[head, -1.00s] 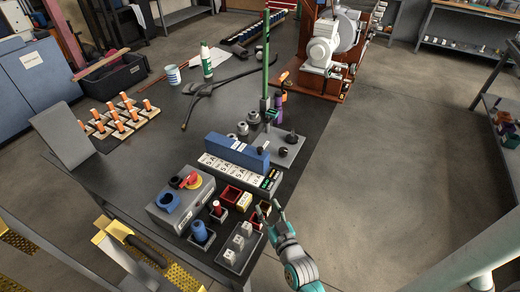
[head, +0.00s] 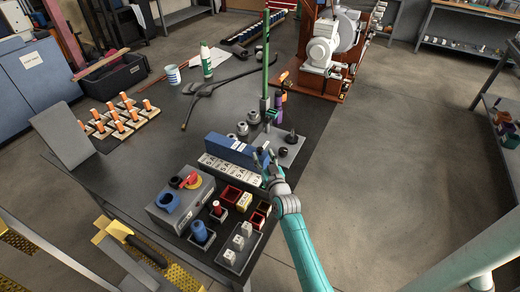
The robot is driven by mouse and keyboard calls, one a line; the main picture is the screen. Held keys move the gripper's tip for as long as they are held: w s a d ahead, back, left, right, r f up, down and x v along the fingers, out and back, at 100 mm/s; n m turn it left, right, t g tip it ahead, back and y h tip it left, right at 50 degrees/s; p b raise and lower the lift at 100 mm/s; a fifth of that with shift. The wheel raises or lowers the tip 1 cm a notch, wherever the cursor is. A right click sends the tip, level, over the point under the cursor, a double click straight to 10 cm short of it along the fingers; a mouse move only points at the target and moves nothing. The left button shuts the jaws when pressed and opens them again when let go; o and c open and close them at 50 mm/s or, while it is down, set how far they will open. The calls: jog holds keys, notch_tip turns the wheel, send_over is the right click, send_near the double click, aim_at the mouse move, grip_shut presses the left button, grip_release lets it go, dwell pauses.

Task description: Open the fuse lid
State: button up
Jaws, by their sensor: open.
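The fuse holder is a row of white labelled blocks (head: 222,171) on the dark bench. A long blue bar (head: 230,149), which looks like the fuse lid, stands upright along its far side. My gripper (head: 265,156) is open and empty in the head view, at the right end of the blue bar. I cannot tell whether a fingertip touches the bar.
Small red bins (head: 231,194) and a grey tray (head: 238,247) sit nearer. A plate with dark knobs (head: 291,150) and a green post (head: 266,65) stand beyond. Floor at right is clear.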

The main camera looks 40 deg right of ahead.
aim_at(261, 151)
jog(key=shift+x, duration=2.25)
grip_shut()
